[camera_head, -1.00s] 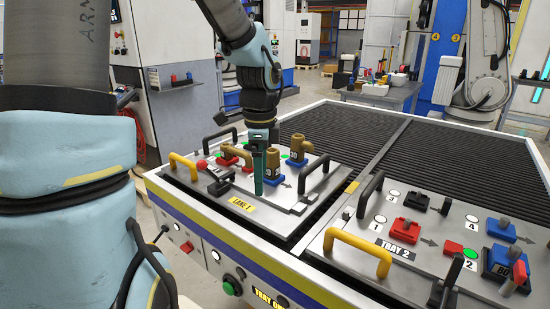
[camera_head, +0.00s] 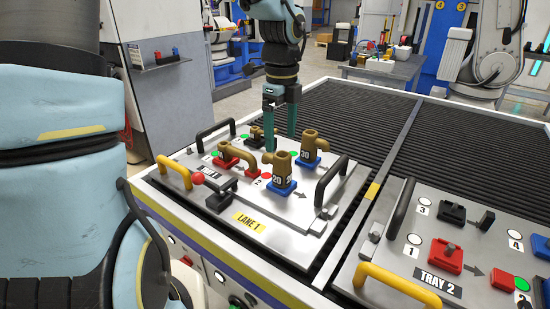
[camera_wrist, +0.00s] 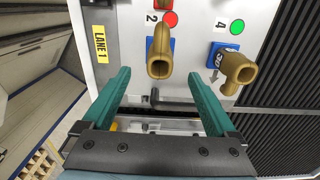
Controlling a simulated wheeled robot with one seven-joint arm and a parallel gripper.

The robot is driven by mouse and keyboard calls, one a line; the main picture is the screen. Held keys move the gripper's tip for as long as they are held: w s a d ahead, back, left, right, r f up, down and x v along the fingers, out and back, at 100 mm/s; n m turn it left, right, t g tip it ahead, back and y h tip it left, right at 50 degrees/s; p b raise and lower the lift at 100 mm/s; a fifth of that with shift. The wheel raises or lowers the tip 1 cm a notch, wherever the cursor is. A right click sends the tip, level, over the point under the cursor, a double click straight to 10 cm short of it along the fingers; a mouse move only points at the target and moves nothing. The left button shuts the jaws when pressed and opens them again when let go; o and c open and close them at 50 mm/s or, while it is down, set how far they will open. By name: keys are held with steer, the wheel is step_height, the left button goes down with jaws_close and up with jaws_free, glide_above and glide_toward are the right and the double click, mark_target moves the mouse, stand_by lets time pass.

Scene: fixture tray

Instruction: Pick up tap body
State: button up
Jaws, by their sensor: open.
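A brass tap body (camera_head: 282,165) stands upright on a blue base (camera_head: 281,187) marked 20 in the left tray. A second brass tap body (camera_head: 309,145) stands behind it to the right on another blue base. A brass piece with a bent spout (camera_head: 238,152) sits on a red base to the left. My gripper (camera_head: 280,142) points down over the tray, its teal fingers open and apart. In the wrist view one tap body (camera_wrist: 160,58) lies ahead, between the lines of the fingertips (camera_wrist: 158,75), and another tap body (camera_wrist: 237,72) is to the right. I see no grasp.
Tray 2 (camera_head: 460,285) is at the right. Bare dark rollers (camera_head: 350,115) lie behind the trays.

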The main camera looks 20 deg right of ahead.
mark_target(281, 152)
step_height(281, 152, down, 5)
steer(key=shift+f, duration=0.15)
steer(key=shift+s+d+f+p, duration=0.1)
steer(key=shift+f+p, duration=0.7)
steer(key=shift+f, duration=1.85)
steer(key=shift+c, duration=0.4)
jaws_close()
